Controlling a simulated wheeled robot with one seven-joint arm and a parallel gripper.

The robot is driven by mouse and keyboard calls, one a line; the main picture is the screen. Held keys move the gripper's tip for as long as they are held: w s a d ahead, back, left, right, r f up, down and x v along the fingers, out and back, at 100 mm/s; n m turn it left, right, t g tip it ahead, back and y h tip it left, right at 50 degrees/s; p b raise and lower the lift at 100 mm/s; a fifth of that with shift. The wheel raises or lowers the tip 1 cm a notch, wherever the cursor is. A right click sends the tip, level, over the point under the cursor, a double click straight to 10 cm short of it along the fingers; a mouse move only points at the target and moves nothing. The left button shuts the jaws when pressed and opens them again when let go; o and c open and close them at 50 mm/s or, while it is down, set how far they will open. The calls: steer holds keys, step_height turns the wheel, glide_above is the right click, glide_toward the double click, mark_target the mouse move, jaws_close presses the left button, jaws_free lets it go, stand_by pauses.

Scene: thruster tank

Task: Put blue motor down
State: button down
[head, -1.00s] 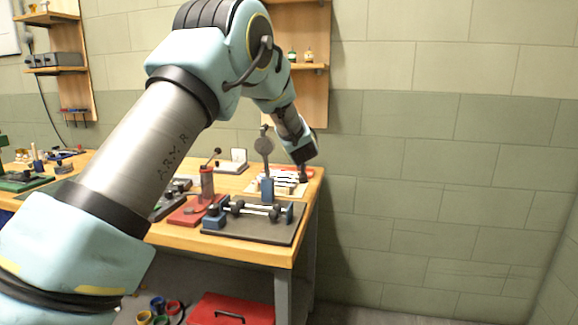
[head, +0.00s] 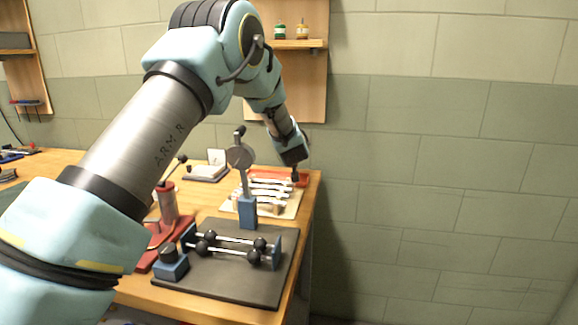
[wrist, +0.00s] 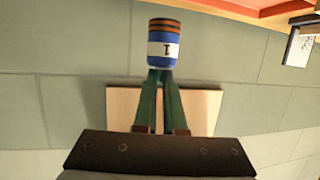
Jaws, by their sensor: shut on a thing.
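The blue motor (wrist: 163,48) is a short blue cylinder with a white labelled band and orange and dark stripes at one end. It sits at the tips of my gripper (wrist: 161,76) in the wrist view, and the green fingers are shut on it. In the head view my gripper (head: 295,176) hangs at the far right corner of the wooden bench (head: 210,292), near a pale board with several white cradles (head: 272,192). I cannot make out the motor clearly there, or whether it touches anything.
A dark mat (head: 240,285) bears a blue stand with rods and black balls (head: 232,248). A red-based device (head: 167,215) stands left of it. A red tray (head: 265,172) lies behind the cradles. A tiled wall (head: 430,140) runs behind, and a shelf (head: 300,44) hangs above.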

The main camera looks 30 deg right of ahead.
steer(key=shift+f+p, duration=0.45)
steer(key=shift+f, duration=2.2)
steer(key=shift+f, duration=0.2)
steer(key=c, duration=1)
jaws_free()
steer(key=shift+r, duration=0.1)
